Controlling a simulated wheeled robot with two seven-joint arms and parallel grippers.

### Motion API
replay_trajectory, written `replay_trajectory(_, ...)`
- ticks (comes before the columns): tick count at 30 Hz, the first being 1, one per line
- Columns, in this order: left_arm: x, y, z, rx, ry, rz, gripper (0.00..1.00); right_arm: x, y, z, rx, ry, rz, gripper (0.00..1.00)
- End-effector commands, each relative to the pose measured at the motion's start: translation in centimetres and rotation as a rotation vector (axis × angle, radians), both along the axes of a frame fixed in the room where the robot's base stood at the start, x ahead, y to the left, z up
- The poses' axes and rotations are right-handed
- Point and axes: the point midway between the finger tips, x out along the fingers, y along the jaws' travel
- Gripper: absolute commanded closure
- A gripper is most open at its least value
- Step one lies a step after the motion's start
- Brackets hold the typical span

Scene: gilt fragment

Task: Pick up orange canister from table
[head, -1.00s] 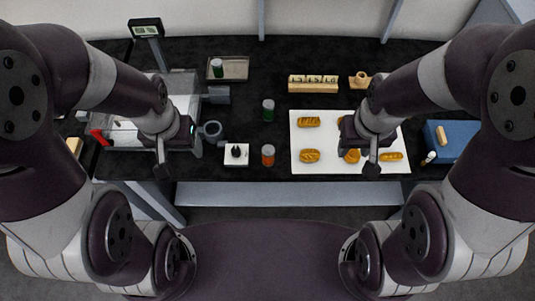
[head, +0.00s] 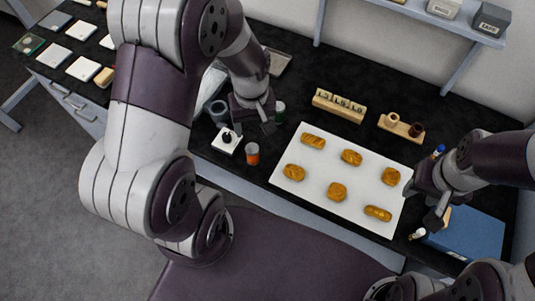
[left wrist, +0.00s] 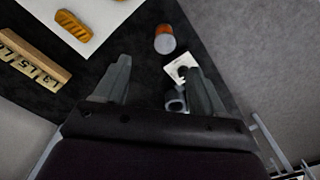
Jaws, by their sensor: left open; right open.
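The orange canister (head: 252,154) stands on the black table near its front edge, between a small white square with a dark knob (head: 227,139) and the white board. My left gripper (head: 268,122) is open and empty, above the table, just behind and slightly right of the canister in the head view. In the left wrist view the orange canister (left wrist: 165,42) shows its pale top, ahead of and apart from the open fingers (left wrist: 158,82). My right gripper (head: 424,222) is open by the right end of the board, near the blue box.
The white board (head: 315,170) holds several golden pieces. A wooden block with numbers (head: 338,106), a wooden holder (head: 400,129) and a blue box (head: 468,236) are further right. A grey ring-shaped thing (head: 217,110) is left.

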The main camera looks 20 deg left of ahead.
Motion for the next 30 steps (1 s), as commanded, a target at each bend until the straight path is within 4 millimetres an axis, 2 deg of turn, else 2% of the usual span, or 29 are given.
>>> replay_trajectory(6, -0.3, 0.0, -4.8, -0.001, 0.008, 0.005, 0.3, 0.0, 0.0, 0.5, 0.0, 0.0, 0.0, 0.57)
replay_trajectory(13, -0.3, 0.0, -7.8, -0.001, 0.006, 0.003, 0.3, 0.0, 0.0, 1.1, 0.0, 0.0, 0.0, 0.57)
replay_trajectory(18, -0.3, 0.0, -11.0, 0.0, 0.005, 0.002, 0.3, 0.0, 0.0, 1.7, 0.0, -0.001, 0.0, 0.57)
replay_trajectory(22, -0.3, 0.1, -12.1, 0.001, 0.002, 0.002, 0.3, 0.0, 0.0, 1.8, 0.0, 0.0, 0.0, 0.57)
replay_trajectory(27, -0.3, 0.1, -12.2, 0.001, 0.001, 0.002, 0.3, 0.0, 0.0, 1.7, 0.0, 0.0, 0.0, 0.57)
replay_trajectory(28, -0.3, 0.1, -12.2, 0.001, 0.001, 0.002, 0.37, 0.0, 0.0, 1.7, 0.0, 0.0, 0.0, 0.57)
replay_trajectory(30, -0.3, 0.1, -12.2, 0.001, 0.001, 0.002, 0.59, 0.0, 0.0, 1.7, 0.0, 0.0, 0.0, 0.57)
